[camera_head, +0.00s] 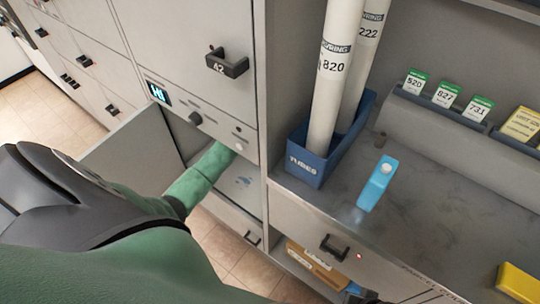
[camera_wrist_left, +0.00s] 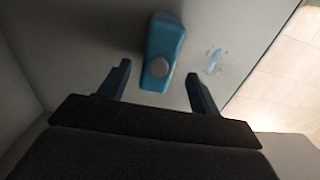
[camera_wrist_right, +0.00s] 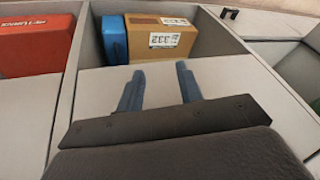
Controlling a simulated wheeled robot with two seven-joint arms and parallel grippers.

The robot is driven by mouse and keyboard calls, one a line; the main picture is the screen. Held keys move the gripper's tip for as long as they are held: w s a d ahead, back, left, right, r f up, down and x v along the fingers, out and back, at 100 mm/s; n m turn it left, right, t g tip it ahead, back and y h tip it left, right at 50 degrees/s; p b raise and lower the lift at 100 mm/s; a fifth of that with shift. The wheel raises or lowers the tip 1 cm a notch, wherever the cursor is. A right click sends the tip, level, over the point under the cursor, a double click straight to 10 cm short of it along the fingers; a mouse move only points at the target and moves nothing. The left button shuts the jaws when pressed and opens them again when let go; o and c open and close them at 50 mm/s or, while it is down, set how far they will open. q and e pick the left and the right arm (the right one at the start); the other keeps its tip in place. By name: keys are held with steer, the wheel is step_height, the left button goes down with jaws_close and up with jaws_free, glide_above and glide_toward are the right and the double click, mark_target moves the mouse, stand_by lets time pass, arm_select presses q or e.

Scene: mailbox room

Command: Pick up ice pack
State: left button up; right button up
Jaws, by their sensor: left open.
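A blue ice pack (camera_wrist_left: 163,45) with a round grey cap lies on the floor of a light-grey compartment in the left wrist view. My left gripper (camera_wrist_left: 158,84) is open, its fingertips one on each side of the pack's capped end, with gaps showing. In the head view my left arm reaches into the open compartment (camera_head: 238,180), which hides the fingers and this pack. A similar light-blue pack (camera_head: 376,184) with a white cap lies on the grey counter. My right gripper (camera_wrist_right: 160,84) is open and empty in front of a cubby.
The compartment door (camera_head: 135,150) stands open to the left. A blue tube bin (camera_head: 310,168) with white tubes stands on the counter. The right wrist view shows a cardboard box (camera_wrist_right: 165,42), a blue item (camera_wrist_right: 114,38) and a red box (camera_wrist_right: 35,45) in cubbies.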

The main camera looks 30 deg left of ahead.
arm_select(q)
steer(key=shift+w+d+f+p, duration=0.1)
steer(key=shift+f+p, duration=0.05)
steer(key=shift+f, duration=1.4)
steer(key=shift+w+d+f+p, duration=0.1)
steer(key=shift+f+p, duration=0.05)
steer(key=shift+f, duration=1.4)
steer(key=shift+s, duration=0.1)
steer(key=c, duration=1.3)
steer(key=shift+a+r, duration=0.1)
